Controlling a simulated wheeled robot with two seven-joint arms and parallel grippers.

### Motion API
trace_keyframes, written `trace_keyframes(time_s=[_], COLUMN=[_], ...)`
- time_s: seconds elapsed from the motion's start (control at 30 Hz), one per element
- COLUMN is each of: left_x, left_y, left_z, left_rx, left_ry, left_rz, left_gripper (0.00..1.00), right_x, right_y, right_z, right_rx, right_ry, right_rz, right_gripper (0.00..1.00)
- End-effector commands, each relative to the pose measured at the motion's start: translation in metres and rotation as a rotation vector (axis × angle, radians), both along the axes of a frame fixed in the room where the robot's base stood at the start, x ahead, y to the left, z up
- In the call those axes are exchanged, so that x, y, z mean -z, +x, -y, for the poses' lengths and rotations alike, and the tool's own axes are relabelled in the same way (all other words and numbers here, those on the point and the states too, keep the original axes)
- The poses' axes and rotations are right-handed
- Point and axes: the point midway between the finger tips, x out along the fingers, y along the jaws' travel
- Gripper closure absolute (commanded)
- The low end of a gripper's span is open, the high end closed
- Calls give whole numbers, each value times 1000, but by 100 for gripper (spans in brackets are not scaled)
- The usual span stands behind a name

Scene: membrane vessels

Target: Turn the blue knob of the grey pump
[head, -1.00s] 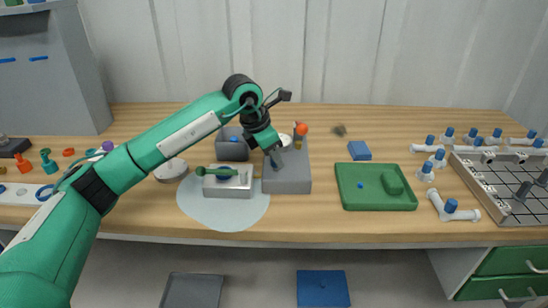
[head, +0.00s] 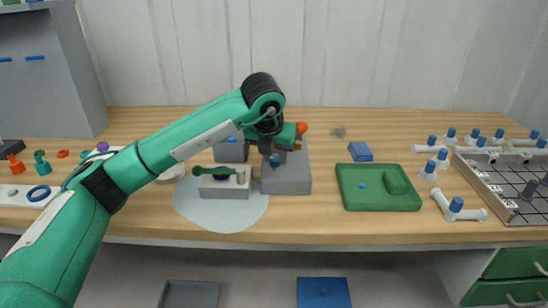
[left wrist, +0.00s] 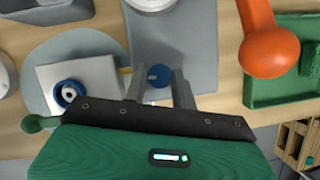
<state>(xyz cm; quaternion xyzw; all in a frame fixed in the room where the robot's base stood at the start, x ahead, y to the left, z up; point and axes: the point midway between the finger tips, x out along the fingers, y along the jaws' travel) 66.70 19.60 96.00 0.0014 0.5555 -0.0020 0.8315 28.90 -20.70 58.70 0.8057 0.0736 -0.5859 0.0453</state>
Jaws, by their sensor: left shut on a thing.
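The grey pump (head: 288,182) is a box on the table in the middle of the head view; it also shows in the left wrist view (left wrist: 190,35). Its blue knob (left wrist: 158,75) sits between my left fingers in the left wrist view. My left gripper (left wrist: 160,86) is shut on this knob from above. In the head view my left gripper (head: 274,157) is over the front left of the pump, and my arm covers part of its top. My right gripper is in neither view.
Left of the pump stands a light box (head: 225,189) with a green lever (head: 212,170) and a blue part. A green tray (head: 380,205) and a blue block (head: 360,151) lie to the right.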

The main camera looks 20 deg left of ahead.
Motion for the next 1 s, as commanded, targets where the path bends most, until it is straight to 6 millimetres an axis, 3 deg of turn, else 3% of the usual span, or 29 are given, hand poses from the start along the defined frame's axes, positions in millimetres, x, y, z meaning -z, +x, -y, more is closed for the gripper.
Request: trace_keyframes(time_s=[0.3, 0.77, 0.8, 0.9, 1.0], left_x=[-1, -1, -1, -1, -1], left_y=[1, 1, 1, 0, 0], left_z=[1, 0, 0, 0, 0], left_rx=[-94, -105, -105, -105, -105], left_ry=[-1, -1, -1, -1, 0], left_rz=[2, 2, 2, 2, 1], left_gripper=[96, 96, 69, 51, 51], right_x=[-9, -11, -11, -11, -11], right_y=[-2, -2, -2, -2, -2], right_z=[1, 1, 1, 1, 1], right_rx=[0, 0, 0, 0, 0], right_ry=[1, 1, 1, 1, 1], right_rz=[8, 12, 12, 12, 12], right_gripper=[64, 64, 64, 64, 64])
